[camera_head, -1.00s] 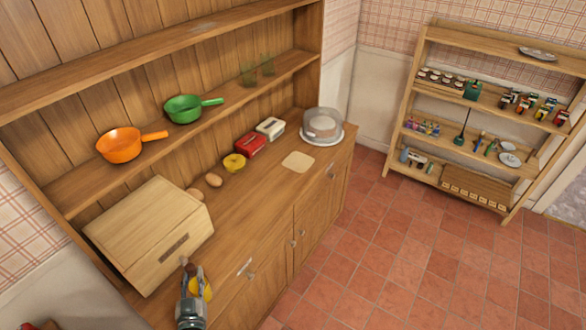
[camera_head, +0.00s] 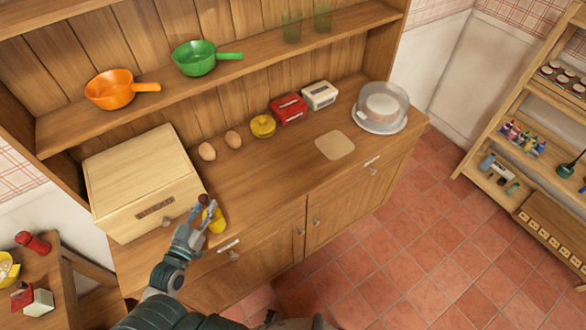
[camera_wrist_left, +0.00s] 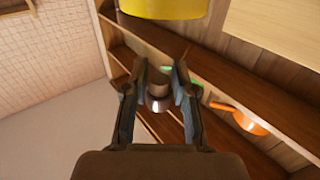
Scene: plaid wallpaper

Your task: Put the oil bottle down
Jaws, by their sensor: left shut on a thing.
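The oil bottle (camera_head: 215,219) shows as a small yellow body at my left gripper (camera_head: 201,208), over the front left part of the wooden counter (camera_head: 265,195). The fingers hide part of the bottle. In the left wrist view my left gripper (camera_wrist_left: 159,90) is shut on a narrow dark and silvery part between its fingers. The yellow bottle body (camera_wrist_left: 164,8) is cut off at the top edge of that view. I cannot tell whether the bottle touches the counter. My right gripper is not in view.
A wooden bread box (camera_head: 140,180) stands close left of the gripper. Eggs (camera_head: 207,151), a yellow pot (camera_head: 263,125), a red box (camera_head: 289,109), a white box (camera_head: 320,95) and a domed plate (camera_head: 382,107) line the back. The counter's front middle is clear.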

